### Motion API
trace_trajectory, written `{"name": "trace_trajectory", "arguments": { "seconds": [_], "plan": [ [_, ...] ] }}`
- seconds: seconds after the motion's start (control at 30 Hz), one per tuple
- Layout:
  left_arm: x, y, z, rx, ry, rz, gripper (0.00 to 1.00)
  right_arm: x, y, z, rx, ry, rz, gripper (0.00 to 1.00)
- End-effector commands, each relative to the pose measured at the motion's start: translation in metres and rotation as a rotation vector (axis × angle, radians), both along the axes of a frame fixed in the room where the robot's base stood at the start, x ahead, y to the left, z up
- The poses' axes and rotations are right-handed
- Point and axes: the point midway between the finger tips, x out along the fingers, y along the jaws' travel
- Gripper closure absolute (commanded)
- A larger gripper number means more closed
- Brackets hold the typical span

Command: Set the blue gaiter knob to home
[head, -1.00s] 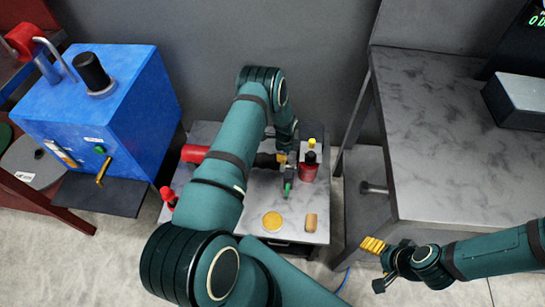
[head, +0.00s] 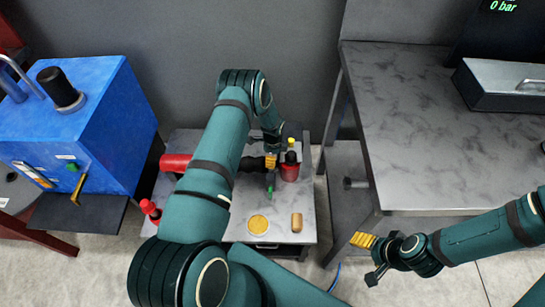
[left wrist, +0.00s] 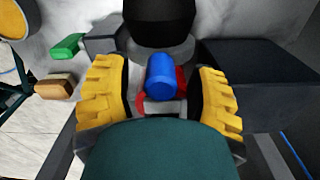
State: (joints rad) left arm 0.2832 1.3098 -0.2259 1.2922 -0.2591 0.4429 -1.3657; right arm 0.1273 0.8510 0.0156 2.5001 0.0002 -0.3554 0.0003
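The blue knob (left wrist: 160,75) shows in the left wrist view as a short blue cylinder, with a red part (left wrist: 181,106) beside its lower end. It lies between the two yellow fingers of my left gripper (left wrist: 158,95), with a gap on each side, so the gripper is open around it. In the head view my left gripper (head: 270,162) is over the small grey table (head: 225,228), and the blue knob cannot be made out there. My right gripper (head: 362,240) hangs in front of the right bench, far from the knob; its finger opening is unclear.
A black cylinder (left wrist: 160,22) stands just beyond the knob. A green-tipped lever (left wrist: 68,45), a tan cylinder (head: 297,222) and a yellow disc (head: 258,224) are near. A red bottle-like part (head: 290,172) stands right of the gripper. A blue machine (head: 95,130) and grey bench (head: 440,130) flank the table.

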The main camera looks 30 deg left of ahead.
Motion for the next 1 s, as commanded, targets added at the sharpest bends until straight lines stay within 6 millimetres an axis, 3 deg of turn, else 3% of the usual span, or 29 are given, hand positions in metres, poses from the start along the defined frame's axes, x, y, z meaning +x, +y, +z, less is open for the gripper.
{"name": "trace_trajectory", "arguments": {
  "seconds": [0.17, 0.7, 1.0],
  "plan": [
    [0.0, 0.001, 0.009, 0.001, -0.001, 0.0, 0.43, 0.0, 0.0, 0.0, 0.0, 0.0, 0.0, 0.29],
    [0.001, 0.0, 0.106, 0.001, -0.002, -0.001, 0.43, 0.0, 0.0, 0.0, 0.0, 0.0, 0.0, 0.29],
    [0.001, -0.001, 0.121, -0.001, 0.0, -0.001, 0.43, 0.0, 0.0, 0.0, 0.0, 0.0, 0.0, 0.29]
  ]
}}
